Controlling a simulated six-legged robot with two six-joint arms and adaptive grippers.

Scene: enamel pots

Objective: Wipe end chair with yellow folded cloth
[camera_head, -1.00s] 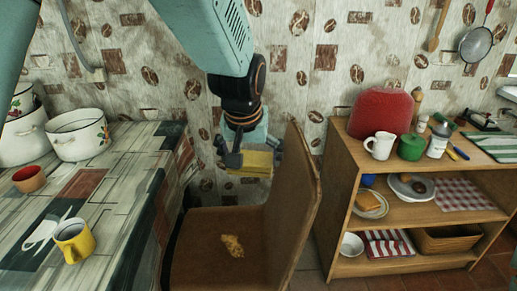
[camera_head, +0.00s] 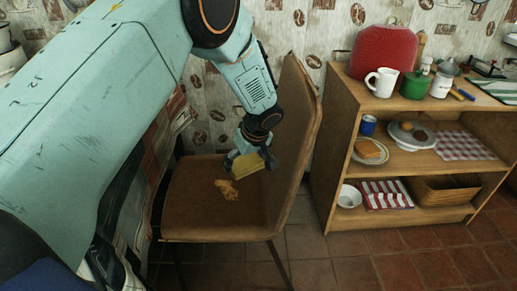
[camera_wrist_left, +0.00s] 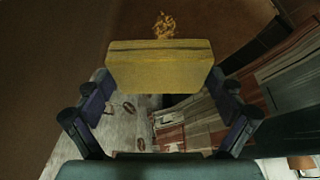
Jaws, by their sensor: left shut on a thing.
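The end chair (camera_head: 190,205) is brown, with its backrest on the right side. A yellow-brown stain (camera_head: 227,190) lies on its seat, and it also shows in the left wrist view (camera_wrist_left: 164,25). My left gripper (camera_head: 251,157) is shut on the yellow folded cloth (camera_head: 247,166) and holds it low over the seat, close behind the stain. I cannot tell whether the cloth touches the seat. In the left wrist view the cloth (camera_wrist_left: 160,68) sits between both fingers. My right gripper is not in view.
The chair's backrest (camera_head: 300,120) rises just right of my left gripper. A wooden shelf (camera_head: 330,165) stands further right with a red cover (camera_head: 383,52), a white mug (camera_head: 382,82) and a green pot (camera_head: 414,85). Tiled floor (camera_head: 345,250) is free in front.

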